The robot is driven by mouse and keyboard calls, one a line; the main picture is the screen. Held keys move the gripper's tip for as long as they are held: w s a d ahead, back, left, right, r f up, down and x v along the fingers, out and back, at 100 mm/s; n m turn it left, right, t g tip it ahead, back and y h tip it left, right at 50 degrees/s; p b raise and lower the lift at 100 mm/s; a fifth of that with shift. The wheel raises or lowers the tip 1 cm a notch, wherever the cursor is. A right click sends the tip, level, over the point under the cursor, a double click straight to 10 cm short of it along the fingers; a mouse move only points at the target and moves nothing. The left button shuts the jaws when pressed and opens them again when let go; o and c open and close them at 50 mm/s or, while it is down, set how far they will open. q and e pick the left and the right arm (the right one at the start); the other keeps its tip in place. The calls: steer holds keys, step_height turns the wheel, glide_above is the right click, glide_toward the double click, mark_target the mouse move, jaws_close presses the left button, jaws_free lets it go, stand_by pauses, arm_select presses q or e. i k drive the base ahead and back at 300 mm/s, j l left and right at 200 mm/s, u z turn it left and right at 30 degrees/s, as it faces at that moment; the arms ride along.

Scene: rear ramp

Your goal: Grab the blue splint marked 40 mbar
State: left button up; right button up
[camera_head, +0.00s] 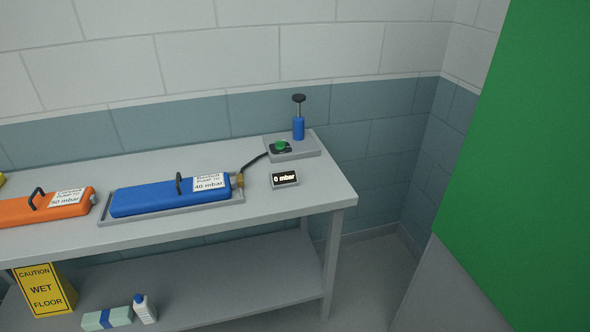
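The blue splint (160,197) lies in a shallow grey tray (172,216) on the grey table. A black handle stands up from its top, and a white label reading 40 mbar is at its right end. A brass fitting at that end meets a dark hose, which runs to the pump unit (299,128) with a blue cylinder and a green knob. A small display (284,179) reads 0 mbar. Neither of my grippers shows in the head view.
An orange splint (50,208) with its own label and black handle lies left of the blue one. The table's (325,190) right end is clear. A yellow wet floor sign (45,288), a bottle (145,309) and a box (107,318) are below. A large green panel (530,160) fills the right side.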

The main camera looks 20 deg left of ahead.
mark_target(178, 193)
steer(key=u, duration=1.4)
steer(key=i+l, duration=0.3)
steer(key=l, duration=0.2)
steer(key=i+l, duration=0.3)
steer(key=l, duration=0.2)
steer(key=z, duration=0.05)
